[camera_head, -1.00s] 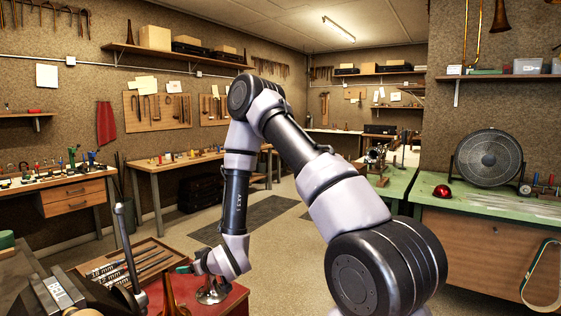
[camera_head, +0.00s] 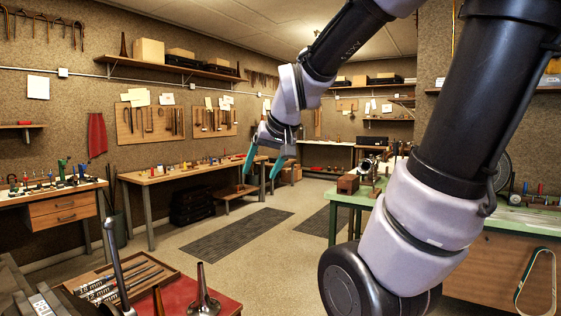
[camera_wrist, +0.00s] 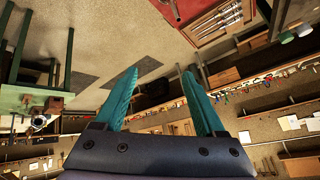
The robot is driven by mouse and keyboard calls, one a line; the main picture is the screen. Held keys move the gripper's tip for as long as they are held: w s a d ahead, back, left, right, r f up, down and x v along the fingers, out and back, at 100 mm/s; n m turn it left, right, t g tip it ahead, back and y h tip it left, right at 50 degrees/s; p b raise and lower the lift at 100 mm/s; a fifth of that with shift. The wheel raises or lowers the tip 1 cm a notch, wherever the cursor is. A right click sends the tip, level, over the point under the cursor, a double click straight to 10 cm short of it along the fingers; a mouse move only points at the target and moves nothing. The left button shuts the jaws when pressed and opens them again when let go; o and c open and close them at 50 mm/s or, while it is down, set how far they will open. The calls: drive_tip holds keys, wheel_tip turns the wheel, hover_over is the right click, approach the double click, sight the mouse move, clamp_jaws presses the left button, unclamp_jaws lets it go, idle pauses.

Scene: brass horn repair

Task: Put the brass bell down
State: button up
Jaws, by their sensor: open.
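The brass bell (camera_head: 204,303), dull and greyish with a flared lower end and a narrow neck, stands upright on a red-topped surface (camera_head: 228,303) at the bottom of the head view. My gripper (camera_head: 263,165) is up in the air, well above and beyond the bell, with nothing between its teal fingers. In the wrist view my gripper (camera_wrist: 158,74) shows its two fingers spread apart and empty. A red surface (camera_wrist: 190,10) lies at the top of the wrist view, cut by the frame edge. The bell cannot be made out clearly there.
A tray of marked metal rods (camera_head: 122,285) lies left of the bell. A brown conical piece (camera_head: 158,302) stands close to the bell's left. A green bench (camera_head: 345,198) is at the right, and a wooden bench (camera_head: 190,168) stands at the back. Open floor lies between.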

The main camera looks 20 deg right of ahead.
drive_tip(key=s+r+m, duration=0.1)
drive_tip(key=s+r, duration=0.2)
drive_tip(key=s, duration=0.6)
drive_tip(key=shift+s+d+m+g+y, duration=0.3)
drive_tip(key=shift+d+m, duration=0.05)
drive_tip(key=shift+m, duration=0.05)
idle(0.4)
